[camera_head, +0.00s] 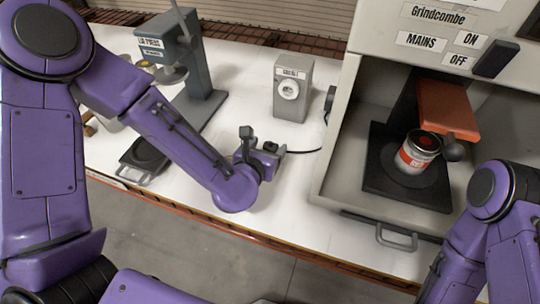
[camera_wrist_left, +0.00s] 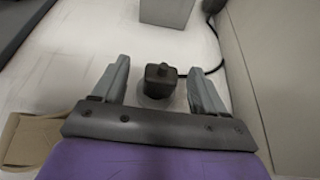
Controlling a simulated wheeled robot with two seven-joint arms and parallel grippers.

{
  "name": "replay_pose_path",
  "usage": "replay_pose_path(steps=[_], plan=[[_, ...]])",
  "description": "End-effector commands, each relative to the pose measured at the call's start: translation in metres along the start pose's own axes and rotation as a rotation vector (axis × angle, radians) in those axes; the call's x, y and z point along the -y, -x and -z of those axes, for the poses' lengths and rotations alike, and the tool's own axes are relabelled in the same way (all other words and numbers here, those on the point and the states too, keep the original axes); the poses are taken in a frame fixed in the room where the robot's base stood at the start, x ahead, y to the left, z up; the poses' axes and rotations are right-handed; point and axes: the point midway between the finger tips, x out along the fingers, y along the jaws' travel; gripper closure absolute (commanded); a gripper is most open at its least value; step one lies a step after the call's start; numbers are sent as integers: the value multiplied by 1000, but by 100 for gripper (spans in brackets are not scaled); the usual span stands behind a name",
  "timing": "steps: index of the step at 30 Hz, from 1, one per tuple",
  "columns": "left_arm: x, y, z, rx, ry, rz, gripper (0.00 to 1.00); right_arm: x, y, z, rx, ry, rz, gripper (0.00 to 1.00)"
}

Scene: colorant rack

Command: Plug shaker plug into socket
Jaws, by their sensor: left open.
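The shaker plug (camera_head: 270,147) is a small dark plug with a round base on the white bench, with a dark cable running right. In the left wrist view the plug (camera_wrist_left: 160,82) stands between the two fingers, with a gap on each side. My left gripper (camera_head: 266,150) is open around it; in the left wrist view the gripper (camera_wrist_left: 158,88) holds nothing. The socket (camera_head: 289,89) is a round white outlet on the front of a grey labelled box behind the plug. The lower part of that box (camera_wrist_left: 166,12) shows at the top of the left wrist view. My right gripper is out of view.
A grey shaker cabinet (camera_head: 332,180) with a red-labelled can (camera_head: 417,156) inside stands at right, its wall close to the plug. A lid press (camera_head: 190,80) stands at back left. A black scale (camera_head: 144,158) sits left. White bench is clear before the socket.

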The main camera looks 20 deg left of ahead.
Motion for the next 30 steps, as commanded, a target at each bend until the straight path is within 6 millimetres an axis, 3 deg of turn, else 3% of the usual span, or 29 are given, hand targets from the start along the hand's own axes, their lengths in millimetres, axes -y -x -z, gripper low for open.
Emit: replay_pose_path(steps=[3, 7, 14, 15, 20, 30], plan=[[4, -19, -2, -3, -7, 0, 28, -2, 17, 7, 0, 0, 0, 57], [4, -39, 0, -1, -2, -2, 28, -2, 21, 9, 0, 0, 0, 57], [3, -44, 2, -1, -1, -1, 28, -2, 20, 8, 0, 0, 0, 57], [3, -44, 2, -1, -1, -1, 31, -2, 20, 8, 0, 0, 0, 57], [3, -44, 2, -1, -1, -2, 83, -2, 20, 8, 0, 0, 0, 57], [4, -41, -6, 0, 0, -1, 84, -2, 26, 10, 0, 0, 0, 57]])
